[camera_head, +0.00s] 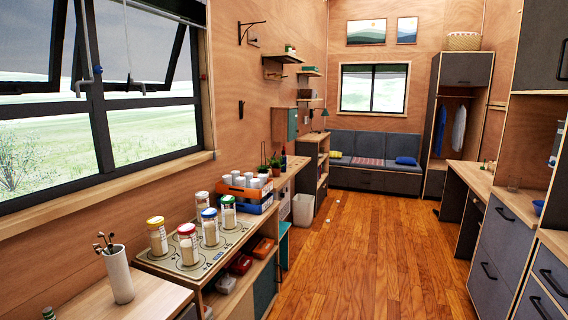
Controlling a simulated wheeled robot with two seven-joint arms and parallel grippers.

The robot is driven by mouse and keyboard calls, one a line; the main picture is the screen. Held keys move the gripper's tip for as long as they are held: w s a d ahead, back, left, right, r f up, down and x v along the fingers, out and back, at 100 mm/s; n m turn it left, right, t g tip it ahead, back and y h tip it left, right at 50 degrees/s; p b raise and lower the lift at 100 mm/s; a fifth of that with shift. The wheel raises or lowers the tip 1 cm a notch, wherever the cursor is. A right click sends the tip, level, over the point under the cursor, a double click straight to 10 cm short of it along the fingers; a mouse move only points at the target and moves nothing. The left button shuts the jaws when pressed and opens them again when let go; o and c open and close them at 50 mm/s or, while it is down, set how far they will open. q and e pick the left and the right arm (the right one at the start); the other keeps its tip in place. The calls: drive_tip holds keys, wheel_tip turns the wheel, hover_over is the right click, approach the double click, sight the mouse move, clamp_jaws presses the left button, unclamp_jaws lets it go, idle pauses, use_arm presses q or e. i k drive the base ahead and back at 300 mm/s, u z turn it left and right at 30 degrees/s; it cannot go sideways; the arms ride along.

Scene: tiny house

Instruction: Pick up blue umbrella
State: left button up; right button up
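I cannot make out a blue umbrella in the head view. Neither of my grippers is in view. A small dark blue upright item (283,161) by the potted plants is too small to identify.
A left counter (158,300) carries a white utensil pot (119,274). Beyond it stand several jars, a blue-and-orange crate (246,198) and a white bin (303,210). Grey drawers (505,240) line the right. The wooden floor (375,260) between is mostly clear, with small white items farther back.

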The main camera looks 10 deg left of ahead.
sight(283, 169)
drive_tip(key=z, duration=0.5)
drive_tip(key=i, duration=2.15)
drive_tip(key=z, duration=0.4)
drive_tip(key=i, duration=2.45)
drive_tip(key=u, duration=1.25)
drive_tip(key=i, duration=2.1)
drive_tip(key=u, duration=1.05)
